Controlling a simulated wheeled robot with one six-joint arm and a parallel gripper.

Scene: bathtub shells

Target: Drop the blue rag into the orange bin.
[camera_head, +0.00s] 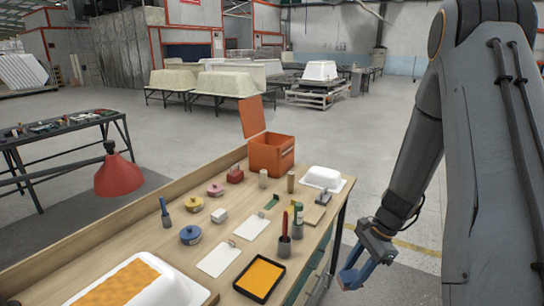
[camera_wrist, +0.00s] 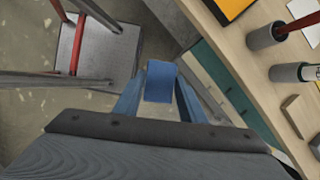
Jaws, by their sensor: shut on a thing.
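The blue rag (camera_wrist: 161,82) is between the fingertips of my gripper (camera_wrist: 158,92) in the wrist view. My gripper is shut on it. In the head view my gripper (camera_head: 362,268) hangs off the right side of the workbench, apart from it, with the rag (camera_head: 350,279) at its lower end. The orange bin (camera_head: 271,155) stands on the far end of the bench with its lid (camera_head: 252,117) raised. The inside of the bin is hidden from here.
A red lamp (camera_head: 118,175) hangs at left. In the wrist view, a red-and-grey frame (camera_wrist: 78,45) stands on the floor beside the bench.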

